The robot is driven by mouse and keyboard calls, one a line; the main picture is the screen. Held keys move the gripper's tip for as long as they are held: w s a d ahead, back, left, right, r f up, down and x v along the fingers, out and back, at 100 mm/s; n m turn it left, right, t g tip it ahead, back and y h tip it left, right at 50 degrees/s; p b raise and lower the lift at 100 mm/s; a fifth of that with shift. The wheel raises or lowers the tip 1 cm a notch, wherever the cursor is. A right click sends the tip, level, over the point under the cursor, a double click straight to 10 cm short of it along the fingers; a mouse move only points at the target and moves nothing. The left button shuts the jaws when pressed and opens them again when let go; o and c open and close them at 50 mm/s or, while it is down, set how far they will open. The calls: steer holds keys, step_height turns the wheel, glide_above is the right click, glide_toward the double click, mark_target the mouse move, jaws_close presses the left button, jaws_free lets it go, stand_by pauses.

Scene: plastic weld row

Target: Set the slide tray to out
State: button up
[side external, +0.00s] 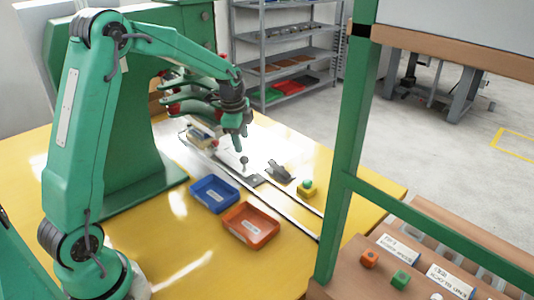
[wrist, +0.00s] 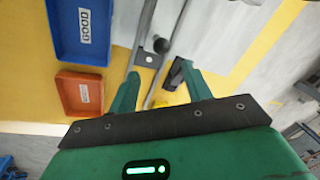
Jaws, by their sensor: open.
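The slide tray (side external: 250,180) is a grey plate with a dark upright knob (side external: 244,160), set between two pale rails on the yellow table. My gripper (side external: 240,141) hangs just above the knob, apart from it as far as I can tell. In the wrist view the tray's plate (wrist: 146,58) and round knob (wrist: 161,45) lie ahead of my gripper (wrist: 160,84). Its two green fingers are spread apart with nothing held between them. The far part of the slide is partly hidden behind my gripper in the side view.
A blue bin (side external: 213,206) and an orange bin (side external: 252,243) stand left of the rails. A dark clamp-like part (side external: 280,170) and a yellow block with a green top (side external: 306,188) sit on the right. A green post (side external: 345,150) rises in front.

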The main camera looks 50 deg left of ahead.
mark_target(244, 157)
steer(key=shift+w+a+f, duration=0.15)
steer(key=shift+f, duration=0.1)
steer(key=shift+w+a+f, duration=0.15)
steer(key=shift+w+f, duration=0.05)
steer(key=shift+f, duration=1.05)
steer(key=shift+w+a+f, duration=0.1)
steer(key=shift+w+f, duration=0.1)
steer(key=shift+f, duration=1.1)
steer(key=shift+w+a+f, duration=0.15)
steer(key=shift+w+f, duration=0.05)
steer(key=shift+f, duration=1.05)
steer(key=shift+c, duration=0.4)
steer(key=shift+d, duration=0.1)
jaws_close()
